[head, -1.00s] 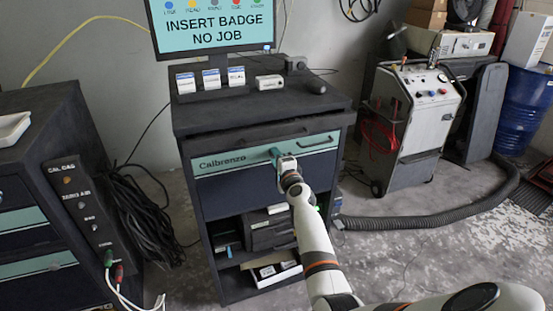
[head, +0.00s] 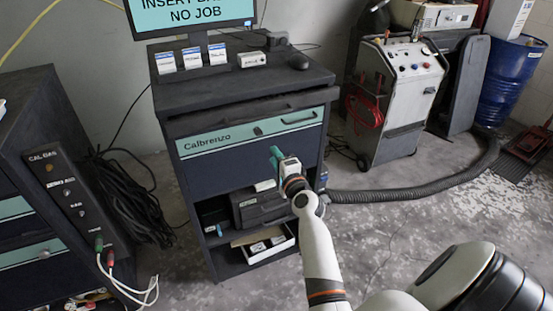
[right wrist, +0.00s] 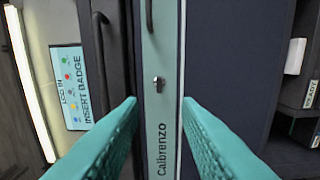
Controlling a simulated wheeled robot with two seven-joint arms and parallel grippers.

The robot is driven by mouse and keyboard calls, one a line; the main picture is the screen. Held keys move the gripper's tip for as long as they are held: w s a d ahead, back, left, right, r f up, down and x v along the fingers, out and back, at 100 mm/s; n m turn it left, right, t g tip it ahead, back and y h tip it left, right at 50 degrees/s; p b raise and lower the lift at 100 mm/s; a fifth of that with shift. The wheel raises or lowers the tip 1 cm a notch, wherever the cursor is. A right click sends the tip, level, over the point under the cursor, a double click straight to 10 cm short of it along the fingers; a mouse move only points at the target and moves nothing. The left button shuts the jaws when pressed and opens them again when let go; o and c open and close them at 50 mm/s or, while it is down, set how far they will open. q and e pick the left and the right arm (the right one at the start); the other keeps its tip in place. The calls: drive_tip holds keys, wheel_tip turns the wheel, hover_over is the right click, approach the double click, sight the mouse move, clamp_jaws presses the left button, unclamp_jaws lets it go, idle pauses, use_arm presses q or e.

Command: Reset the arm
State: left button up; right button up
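My right arm reaches up from the lower right in the head view. Its teal-fingered gripper (head: 277,158) is in front of the dark blue front of the Calbrenzo cabinet (head: 218,172), just below the teal drawer strip (head: 215,141). In the right wrist view, the two teal fingers (right wrist: 160,112) are spread with nothing between them. The drawer strip, its lock (right wrist: 158,84) and a drawer handle (right wrist: 149,14) appear beyond the gap. The gripper appears apart from the cabinet. My left gripper is not in view.
A monitor (head: 190,12) and several small boxes stand on the cabinet top. A grey wheeled machine (head: 398,100) and a black hose (head: 420,186) are to the right. A dark cabinet (head: 40,130) with cables stands left. Floor on the right is partly clear.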

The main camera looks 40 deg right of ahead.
drive_tip(key=shift+s, duration=0.1)
idle(0.5)
drive_tip(key=s+a+f+n+g+y, duration=0.1)
drive_tip(key=s+a+f+n+g, duration=0.2)
drive_tip(key=f, duration=0.7)
drive_tip(key=a+f+n+g+y, duration=0.25)
drive_tip(key=a+f, duration=0.25)
drive_tip(key=f, duration=0.6)
drive_tip(key=s+a+f+n+g, duration=0.2)
drive_tip(key=s+a+f+n, duration=0.1)
drive_tip(key=s+f, duration=0.3)
drive_tip(key=s+a+f+n+g, duration=0.1)
drive_tip(key=s+a+f+n, duration=0.3)
drive_tip(key=f, duration=0.5)
drive_tip(key=s+f+n+g, duration=0.2)
drive_tip(key=s+f, duration=0.3)
drive_tip(key=s, duration=0.7)
drive_tip(key=s+a+f+n+g, duration=0.1)
drive_tip(key=s+f+n+g, duration=0.2)
drive_tip(key=s, duration=0.9)
drive_tip(key=s+f+n+g, duration=0.3)
drive_tip(key=s+f+n, duration=0.3)
drive_tip(key=s+f, duration=0.3)
drive_tip(key=s, duration=0.4)
drive_tip(key=shift+a, duration=0.35)
drive_tip(key=shift+r+y, duration=0.1)
drive_tip(key=shift+y, duration=0.15)
